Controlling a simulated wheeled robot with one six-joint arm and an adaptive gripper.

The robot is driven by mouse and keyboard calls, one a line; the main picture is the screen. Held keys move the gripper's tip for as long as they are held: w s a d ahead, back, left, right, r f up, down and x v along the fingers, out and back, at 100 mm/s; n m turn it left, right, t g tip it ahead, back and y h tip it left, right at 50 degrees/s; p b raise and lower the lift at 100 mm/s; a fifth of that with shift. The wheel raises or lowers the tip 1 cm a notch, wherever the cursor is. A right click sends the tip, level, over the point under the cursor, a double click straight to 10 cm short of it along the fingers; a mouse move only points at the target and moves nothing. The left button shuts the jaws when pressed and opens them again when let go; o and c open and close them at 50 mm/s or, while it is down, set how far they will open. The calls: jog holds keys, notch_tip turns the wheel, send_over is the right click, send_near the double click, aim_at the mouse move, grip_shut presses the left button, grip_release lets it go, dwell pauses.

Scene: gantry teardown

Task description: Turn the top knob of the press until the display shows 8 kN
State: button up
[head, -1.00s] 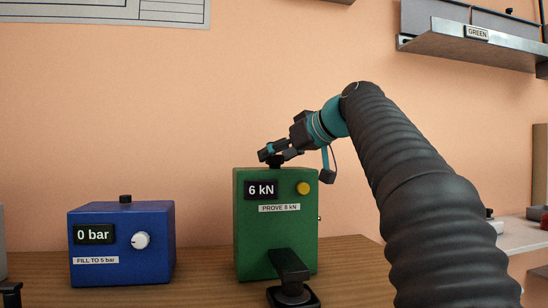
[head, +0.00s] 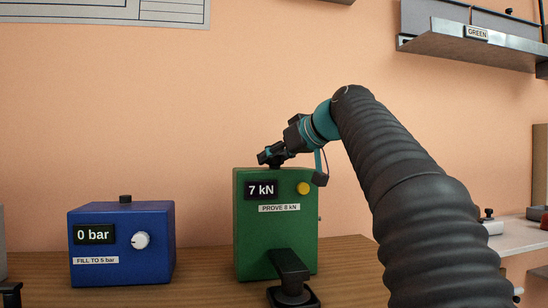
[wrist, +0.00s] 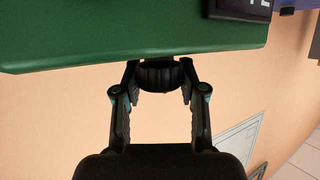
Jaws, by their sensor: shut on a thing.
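The green press (head: 276,235) stands on the wooden bench. Its display (head: 261,190) reads 7 kN, and a label below it says PROVE 8 kN. A yellow button (head: 303,188) is at the upper right of its face. The black top knob (head: 275,166) is on the press's upper side, partly covered by my gripper (head: 272,155) in the head view. In the wrist view, the knob (wrist: 159,75) sits between the fingers of my gripper (wrist: 160,80), which are shut on it. The press's green body (wrist: 130,35) fills the upper part of that view.
A blue box (head: 122,245) with a 0 bar display, a white dial and a black top knob stands to the left. A black lever-like part (head: 290,268) is at the front of the press. A metal shelf (head: 480,42) labelled GREEN hangs at upper right.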

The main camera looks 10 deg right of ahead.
jog(key=o, duration=1.2)
jog(key=shift+c, duration=0.2)
jog(key=v, duration=1.2)
jog(key=shift+a+f, duration=0.1)
jog(key=shift+f, duration=0.05)
